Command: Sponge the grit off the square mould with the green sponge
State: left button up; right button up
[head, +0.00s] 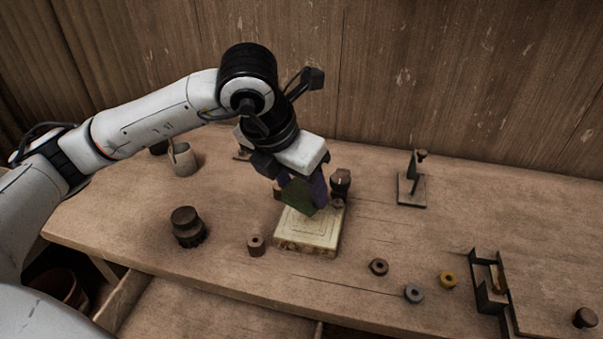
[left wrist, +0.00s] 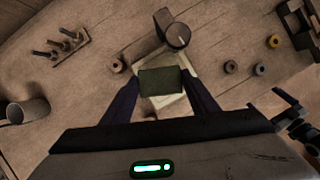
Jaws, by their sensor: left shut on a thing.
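The green sponge (head: 296,195) is held between the fingers of my left gripper (head: 304,193). In the left wrist view the sponge (left wrist: 162,82) sits between the two dark fingers. The square mould (head: 306,238) is a pale, flat block on the bench, directly below the sponge. In the left wrist view its pale surface (left wrist: 172,104) shows around the sponge. The sponge is at or just above the mould's top; I cannot tell if they touch. Grit on the mould is too small to make out. My right gripper is not in view.
A dark round stamp (head: 187,227) and a small brown nut (head: 256,245) stand left of the mould. A dark cylinder (head: 341,182) stands close behind it. Several nuts, including a yellow one (head: 448,280), lie to the right. A grey cup (head: 182,159) stands at back left.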

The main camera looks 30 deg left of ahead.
aim_at(301, 209)
pick_arm(q)
notch_tip(301, 209, down, 3)
jog(key=shift+f+b, duration=0.2)
jog(key=shift+b, duration=0.6)
jog(key=shift+f, duration=0.5)
jog(key=shift+a+r+p, duration=0.25)
jog(key=shift+r+p, duration=0.05)
jog(key=shift+p, duration=0.15)
jog(key=shift+c, duration=0.4)
jog(key=shift+a+f+p, duration=0.1)
jog(key=shift+f+p, duration=0.15)
jog(key=shift+p, duration=0.1)
jog(key=shift+d+f+b, duration=0.4)
jog(key=shift+f+b, duration=0.15)
jog(key=shift+b, duration=0.3)
notch_tip(301, 209, up, 3)
jog(key=shift+w+r+p, duration=0.1)
jog(key=shift+w+p, duration=0.05)
jog(key=shift+p, duration=0.65)
jog(key=shift+r+p, duration=1.45)
jog(key=shift+r, duration=1.35)
